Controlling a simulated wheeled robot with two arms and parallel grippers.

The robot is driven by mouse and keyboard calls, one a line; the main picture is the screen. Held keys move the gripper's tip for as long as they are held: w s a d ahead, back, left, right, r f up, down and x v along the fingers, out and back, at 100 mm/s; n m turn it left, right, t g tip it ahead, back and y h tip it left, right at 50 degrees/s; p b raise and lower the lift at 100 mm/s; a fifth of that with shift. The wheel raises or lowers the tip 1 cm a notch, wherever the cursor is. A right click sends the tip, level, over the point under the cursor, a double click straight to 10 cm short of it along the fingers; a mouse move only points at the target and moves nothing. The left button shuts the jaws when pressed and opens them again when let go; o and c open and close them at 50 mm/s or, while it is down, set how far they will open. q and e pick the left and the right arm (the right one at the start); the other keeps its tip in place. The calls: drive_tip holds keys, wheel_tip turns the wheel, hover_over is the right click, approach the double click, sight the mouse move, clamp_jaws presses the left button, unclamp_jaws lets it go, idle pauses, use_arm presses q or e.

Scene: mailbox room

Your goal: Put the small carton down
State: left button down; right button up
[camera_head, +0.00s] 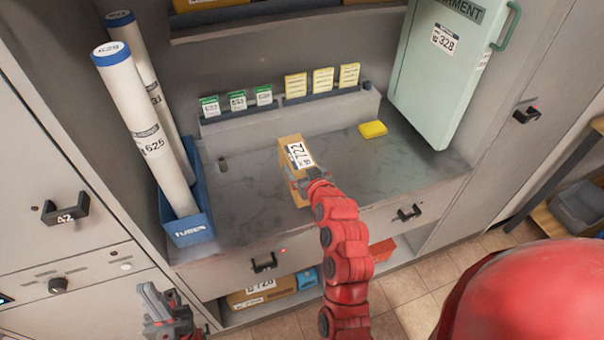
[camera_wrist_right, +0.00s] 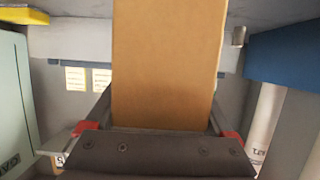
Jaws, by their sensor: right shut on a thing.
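The small carton (camera_head: 291,152) is a brown box with a white label reading 722. My right gripper (camera_head: 303,185) is shut on it, over the grey marbled counter (camera_head: 255,205). In the right wrist view the carton (camera_wrist_right: 168,60) fills the middle between the two fingers. I cannot tell whether the carton touches the counter. My left gripper (camera_head: 165,305) is low at the left, in front of the cabinet, empty, with its fingers apart.
A blue holder (camera_head: 187,232) with two long white tubes (camera_head: 150,135) stands left on the counter. A yellow block (camera_head: 372,129) lies at the back right. A pale green case (camera_head: 440,75) stands at the right. Counter is bare on both sides of the carton.

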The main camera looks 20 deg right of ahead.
wheel_tip(320, 180, down, 3)
drive_tip(key=shift+r+p, duration=0.1)
drive_tip(key=shift+p, duration=0.45)
drive_tip(key=shift+f+b, duration=0.3)
drive_tip(key=shift+f, duration=0.05)
drive_tip(key=o, duration=1.5)
drive_tip(key=shift+s+r, duration=0.1)
drive_tip(key=shift+r, duration=0.15)
